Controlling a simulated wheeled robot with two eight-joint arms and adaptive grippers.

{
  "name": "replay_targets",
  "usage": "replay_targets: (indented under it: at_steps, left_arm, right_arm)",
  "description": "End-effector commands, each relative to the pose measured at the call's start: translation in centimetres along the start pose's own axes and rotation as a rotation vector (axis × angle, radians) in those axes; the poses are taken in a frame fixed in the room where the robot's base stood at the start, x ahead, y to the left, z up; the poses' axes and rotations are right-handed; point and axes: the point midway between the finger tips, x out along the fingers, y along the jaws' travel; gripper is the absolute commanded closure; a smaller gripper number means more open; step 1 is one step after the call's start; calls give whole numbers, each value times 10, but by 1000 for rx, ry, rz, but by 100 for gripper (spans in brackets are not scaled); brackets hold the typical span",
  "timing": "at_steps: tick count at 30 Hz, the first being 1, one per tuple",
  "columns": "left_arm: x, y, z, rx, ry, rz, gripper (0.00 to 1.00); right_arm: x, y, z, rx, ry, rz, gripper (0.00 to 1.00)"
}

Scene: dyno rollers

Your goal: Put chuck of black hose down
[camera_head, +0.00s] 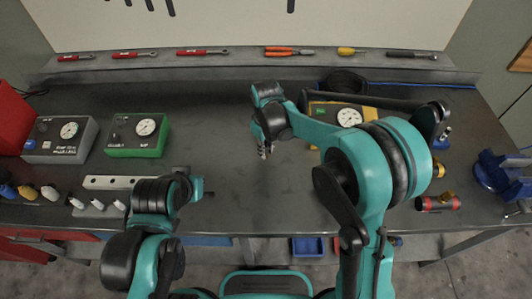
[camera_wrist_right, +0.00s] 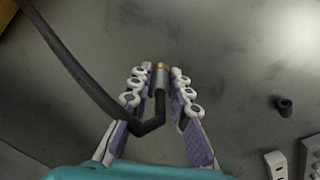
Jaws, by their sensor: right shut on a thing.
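The chuck of the black hose (camera_wrist_right: 159,80) shows in the right wrist view as a small grey metal piece with a brass tip. My right gripper (camera_wrist_right: 157,80) is shut on it, with the fingers on both sides. The black hose (camera_wrist_right: 82,72) comes in from the upper left, bends sharply between the fingers and runs up into the chuck. In the head view my right gripper (camera_head: 264,150) points down over the middle of the bench (camera_head: 255,205); the chuck is too small to make out there. My left arm is at the lower left; its fingers cannot be made out.
Grey (camera_head: 60,139) and green (camera_head: 138,135) gauge boxes stand at the left, another gauge (camera_head: 349,117) behind my right arm. A red cylinder (camera_head: 438,203) and a blue holder (camera_head: 500,176) are at the right. Tools lie on the back ledge. The bench middle is clear.

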Motion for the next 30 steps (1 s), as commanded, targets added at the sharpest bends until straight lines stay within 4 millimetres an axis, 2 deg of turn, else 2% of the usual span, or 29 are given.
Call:
replay_targets:
  at_steps: [1,3,13,14,16,26,30]
  left_arm:
    - [4,0,3,0,0,0,100]
    - [5,0,4,0,0,0,100]
    - [6,0,5,0,0,0,100]
    - [6,0,5,0,0,0,100]
    - [6,0,4,0,0,0,100]
    - [4,0,3,0,0,0,100]
    - [0,0,0,0,0,0,100]
  right_arm:
    - [10,0,0,0,0,0,100]
    - [14,0,0,0,0,0,100]
    - [16,0,0,0,0,0,100]
    - [16,0,0,0,0,0,80]
    - [15,0,0,0,0,0,61]
    - [13,0,0,0,0,0,61]
    - [-1,0,0,0,0,0,61]
